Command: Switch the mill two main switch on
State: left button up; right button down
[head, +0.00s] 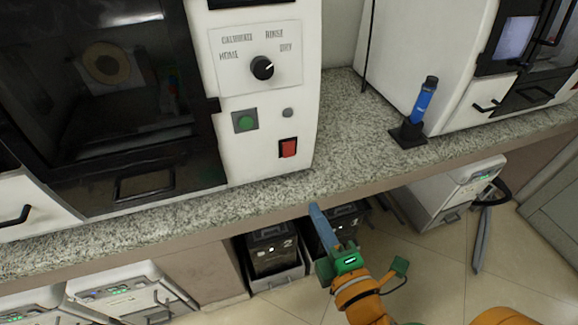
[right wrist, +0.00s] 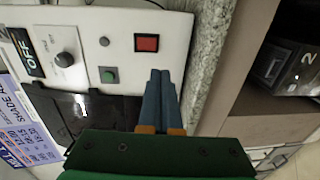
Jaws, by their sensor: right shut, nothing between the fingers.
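A red rocker switch (head: 288,148) sits low on the white front panel (head: 255,170) of the left machine, in a dark frame. It also shows in the right wrist view (right wrist: 146,43), just beyond my fingertips. I cannot tell which way it is set. My right gripper (head: 314,208) is below and slightly right of the switch in the head view, near the counter's front edge. Its blue fingers are shut together and empty, and in the right wrist view the fingertips (right wrist: 160,74) point towards the switch, apparently apart from it. My left gripper is not in view.
The panel also has a black knob (head: 262,68), a green button (head: 245,121) and a grey round button (head: 288,112). A blue tool (head: 424,100) stands in a black holder on the granite counter (head: 345,140). Dark boxes (head: 272,255) stand under the counter.

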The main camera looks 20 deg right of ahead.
jog(key=shift+d+r, duration=0.15)
jog(key=shift+r, duration=0.35)
jog(key=b, duration=0.3)
send_near(289, 156)
jog(key=w, duration=0.7)
jog(key=shift+f+p, duration=0.3)
jog(key=shift+s, duration=0.1)
